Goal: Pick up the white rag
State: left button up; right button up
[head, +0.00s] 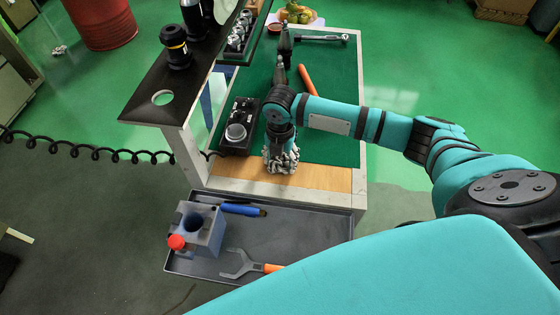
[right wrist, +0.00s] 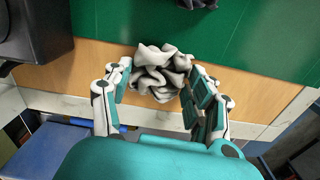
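The white rag (right wrist: 160,72) is a crumpled, greyish-white bundle in the right wrist view. It lies on the wooden strip (right wrist: 70,82) at the edge of the green cart top. My right gripper (right wrist: 160,84) is open, with one finger on each side of the rag. I cannot tell whether the fingers touch it. In the head view the right gripper (head: 282,163) points down over the wooden strip, and the gripper largely hides the rag. My left gripper is not in view.
A black device (head: 238,128) with a round knob sits left of the gripper. An orange-handled tool (head: 307,80) and a ratchet (head: 320,38) lie farther back. A dark shelf (head: 150,100) overhangs the left. A lower tray (head: 300,232) holds a grey block (head: 200,232).

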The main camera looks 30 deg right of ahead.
aim_at(284, 159)
jog(key=c, duration=0.6)
jog(key=shift+r, duration=0.45)
jog(key=shift+s+d+r+b, duration=0.1)
jog(key=shift+d+r+b, duration=0.15)
jog(key=shift+r+b, duration=0.3)
jog(key=shift+s+d+r+b, duration=0.1)
jog(key=shift+d+r+b, duration=0.1)
jog(key=shift+r+b, duration=0.35)
jog(key=s+d+b, duration=0.1)
jog(key=s+d, duration=0.1)
jog(key=d, duration=0.2)
jog(key=s+d+r+b, duration=0.1)
jog(key=s+d, duration=0.1)
jog(key=d, duration=0.2)
jog(key=s+d+b, duration=0.1)
jog(key=s+d, duration=0.1)
jog(key=d, duration=0.2)
jog(key=shift+r, duration=0.25)
jog(key=shift+s+d+r, duration=0.2)
jog(key=shift+s+d, duration=0.2)
jog(key=shift+d, duration=0.3)
